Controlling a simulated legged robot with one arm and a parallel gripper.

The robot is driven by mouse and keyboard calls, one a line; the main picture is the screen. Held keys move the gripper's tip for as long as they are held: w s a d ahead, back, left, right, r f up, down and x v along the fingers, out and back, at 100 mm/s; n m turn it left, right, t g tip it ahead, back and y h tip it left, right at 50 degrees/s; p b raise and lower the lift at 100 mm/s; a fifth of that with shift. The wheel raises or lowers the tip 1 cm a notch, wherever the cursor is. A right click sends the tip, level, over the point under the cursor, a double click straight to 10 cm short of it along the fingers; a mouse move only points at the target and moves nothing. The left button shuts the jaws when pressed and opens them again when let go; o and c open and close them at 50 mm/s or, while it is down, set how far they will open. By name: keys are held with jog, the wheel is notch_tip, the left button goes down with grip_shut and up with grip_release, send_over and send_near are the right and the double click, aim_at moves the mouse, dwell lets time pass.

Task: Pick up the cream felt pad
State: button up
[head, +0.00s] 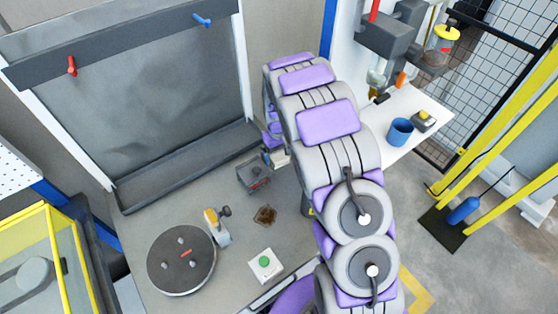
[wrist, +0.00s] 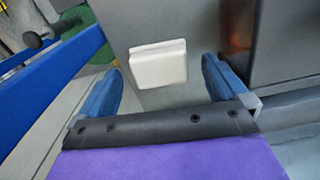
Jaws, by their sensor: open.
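The cream felt pad (wrist: 158,63) is a pale, thick, roughly rectangular block in the wrist view. It lies on a grey surface, a little beyond and between my fingertips. My gripper (wrist: 162,67) is open, with one blue finger to the left of the pad and one to the right. Neither finger visibly touches the pad, and nothing is between the fingers' inner faces near the palm. In the head view my arm covers the middle, and I cannot make out the pad or my fingers there.
A dark wall or box (wrist: 282,45) stands close on the right, and a blue bar (wrist: 55,80) crosses the left. On the bench are a dark turntable (head: 182,260), a green-button box (head: 265,265) and a dark grey box (head: 254,178). A blue cup (head: 401,132) stands on a white shelf at right.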

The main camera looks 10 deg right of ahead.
aim_at(279, 156)
jog(key=shift+f, duration=0.3)
jog(key=shift+r, duration=0.1)
jog(key=c, duration=1.1)
notch_tip(279, 156, up, 10)
jog(key=shift+p, duration=1)
